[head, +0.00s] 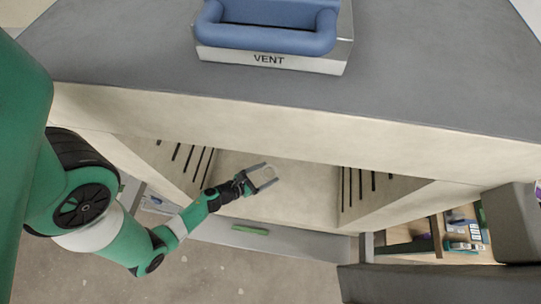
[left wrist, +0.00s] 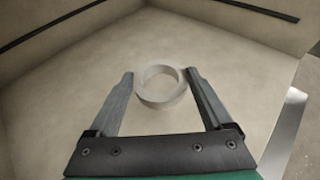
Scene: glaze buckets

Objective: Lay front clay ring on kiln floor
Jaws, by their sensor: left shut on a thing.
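The pale clay ring (left wrist: 160,103) shows in the left wrist view, its open top facing the camera. My left gripper (left wrist: 161,77) is shut on it, with one finger at each side of the ring. In the head view the left gripper (head: 264,178) reaches through the front opening into the kiln, and the ring is hard to make out against the pale interior. The kiln floor (left wrist: 60,112) lies below the ring. I cannot tell how far the ring is above the floor or whether they touch. My right gripper is not in view.
The kiln's side walls carry dark slots, at left (head: 188,158) and right (head: 360,188). The kiln roof edge (head: 290,120) hangs above the arm. A blue-handled vent block (head: 268,40) sits on top. A cluttered shelf (head: 465,232) stands at right. The floor around the ring looks clear.

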